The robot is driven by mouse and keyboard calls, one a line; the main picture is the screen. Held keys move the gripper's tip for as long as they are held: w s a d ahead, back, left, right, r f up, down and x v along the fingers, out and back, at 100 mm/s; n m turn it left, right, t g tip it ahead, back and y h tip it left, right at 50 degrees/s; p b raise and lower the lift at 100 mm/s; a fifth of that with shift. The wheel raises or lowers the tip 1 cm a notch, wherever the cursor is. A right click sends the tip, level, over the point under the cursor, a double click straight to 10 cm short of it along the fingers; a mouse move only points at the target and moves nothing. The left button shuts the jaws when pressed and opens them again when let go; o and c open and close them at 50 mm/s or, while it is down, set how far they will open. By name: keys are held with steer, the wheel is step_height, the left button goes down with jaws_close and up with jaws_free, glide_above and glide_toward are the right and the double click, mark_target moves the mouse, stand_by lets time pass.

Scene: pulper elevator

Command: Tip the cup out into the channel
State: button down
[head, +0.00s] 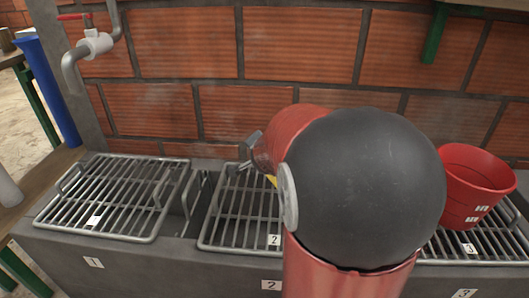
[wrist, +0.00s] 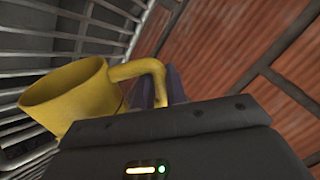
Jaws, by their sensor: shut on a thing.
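A yellow cup (wrist: 75,95) shows in the wrist view, with its mouth toward the left and its handle (wrist: 140,70) toward my gripper (wrist: 165,88). My gripper is shut on the handle. Its inside and any contents are hard to make out. In the head view my arm hides nearly all of the cup; only a yellow sliver (head: 271,180) shows above grate 2. The channel is a grey concrete trough (head: 150,250) along the brick wall, covered by metal grates numbered 1 (head: 110,195), 2 (head: 235,215) and 3 (head: 470,240). A narrow uncovered gap (head: 195,205) lies between grates 1 and 2.
A red bucket (head: 475,190) stands on grate 3 at the right. A pipe with a red-handled tap (head: 95,42) hangs above grate 1. A blue tube (head: 50,90) stands at the left by a wooden table. Grate 1 is clear.

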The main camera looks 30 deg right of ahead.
steer(key=shift+d+r+m+y+b, duration=0.6)
steer(key=shift+d+r+y+b, duration=0.1)
steer(key=shift+d+y, duration=0.15)
steer(key=d+r+y, duration=0.1)
steer(key=r+m+y, duration=0.1)
steer(key=shift+s+d+m+y, duration=0.1)
steer(key=shift+d+m+y, duration=0.2)
steer(key=shift+d+y, duration=0.05)
step_height(320, 180, up, 6)
steer(key=d+m+t+y+p, duration=0.1)
steer(key=m+t+y+p, duration=0.3)
steer(key=m+y+p, duration=0.5)
steer(key=y+p, duration=0.1)
steer(key=y, duration=0.1)
steer(key=shift+d+r+m+t+y, duration=0.25)
steer(key=shift+d+m+t+y, duration=0.15)
steer(key=shift+s, duration=0.2)
